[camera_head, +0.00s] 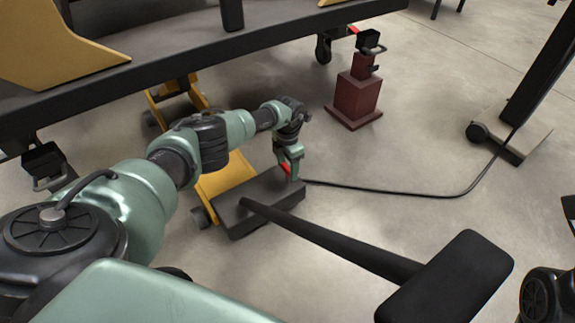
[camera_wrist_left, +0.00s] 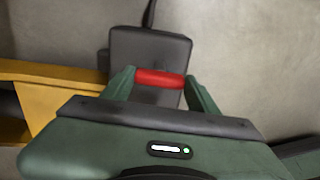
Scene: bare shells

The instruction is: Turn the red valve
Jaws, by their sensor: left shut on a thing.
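The red valve (camera_wrist_left: 160,79) is a short red bar at the end of a dark block-shaped unit. In the left wrist view it lies between the two green fingers of my left gripper (camera_wrist_left: 160,84), which are shut on it. In the head view my left gripper (camera_head: 289,168) reaches down to the dark block (camera_head: 265,203), and only a small bit of the red valve (camera_head: 285,169) shows. At the lower right edge a dark round part of my right arm shows, but its gripper is out of view.
A yellow frame (camera_head: 226,176) with a wheel adjoins the block's left side. A black hose (camera_head: 400,192) runs right across the floor. A dark bar (camera_head: 330,240) extends from the block toward the lower right. A dark red stand (camera_head: 357,92) is behind. A dark table edge (camera_head: 200,48) crosses above.

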